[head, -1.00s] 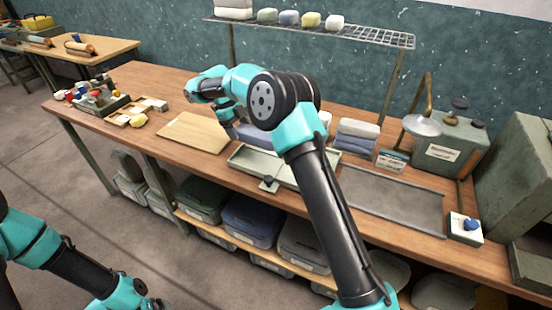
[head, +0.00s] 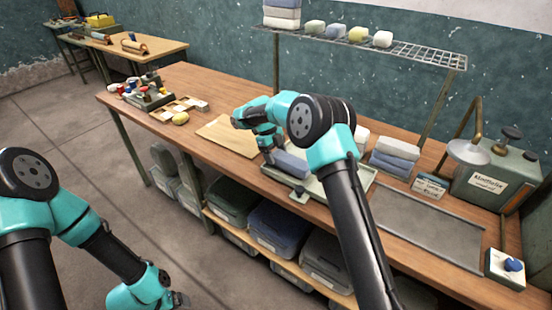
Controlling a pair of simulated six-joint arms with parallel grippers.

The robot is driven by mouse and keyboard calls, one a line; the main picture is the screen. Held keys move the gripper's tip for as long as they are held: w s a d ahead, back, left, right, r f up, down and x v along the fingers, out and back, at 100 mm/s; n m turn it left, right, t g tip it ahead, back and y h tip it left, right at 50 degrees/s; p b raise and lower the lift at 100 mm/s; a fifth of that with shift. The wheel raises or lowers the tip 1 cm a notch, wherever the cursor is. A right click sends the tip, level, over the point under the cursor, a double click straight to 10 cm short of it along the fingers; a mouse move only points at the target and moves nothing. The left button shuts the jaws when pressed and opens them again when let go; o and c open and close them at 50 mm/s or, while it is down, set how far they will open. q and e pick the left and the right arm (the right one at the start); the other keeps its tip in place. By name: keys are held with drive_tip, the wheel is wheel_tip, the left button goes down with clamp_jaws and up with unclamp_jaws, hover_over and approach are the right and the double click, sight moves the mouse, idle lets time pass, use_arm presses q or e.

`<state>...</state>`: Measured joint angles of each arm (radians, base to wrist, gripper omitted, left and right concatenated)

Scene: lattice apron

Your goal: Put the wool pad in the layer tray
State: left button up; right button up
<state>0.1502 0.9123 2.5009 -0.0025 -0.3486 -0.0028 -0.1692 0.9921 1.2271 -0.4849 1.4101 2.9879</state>
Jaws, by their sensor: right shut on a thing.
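A blue-grey pad, which looks like the wool pad (head: 293,164), is at the left part of the pale green layer tray (head: 345,187). My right gripper (head: 272,156) is shut on the pad's left end. The pad seems to be in or just above the tray; I cannot tell whether it touches the tray floor. My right arm crosses in front and hides part of the tray's middle and back. My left gripper (head: 170,299) is low at the bottom left, away from the bench, and its fingers are too unclear to judge.
A wooden board (head: 228,136) lies left of the tray. Folded cloths (head: 393,160) stand behind it to the right, beside a small box (head: 429,186). A flat grey metal sheet (head: 425,227) lies to the right. A wire shelf (head: 400,51) with soft blocks hangs above the back.

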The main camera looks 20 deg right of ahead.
drive_tip(key=shift+f, duration=0.85)
drive_tip(key=shift+f, duration=0.1)
drive_tip(key=o, duration=0.6)
drive_tip(key=v, duration=1.2)
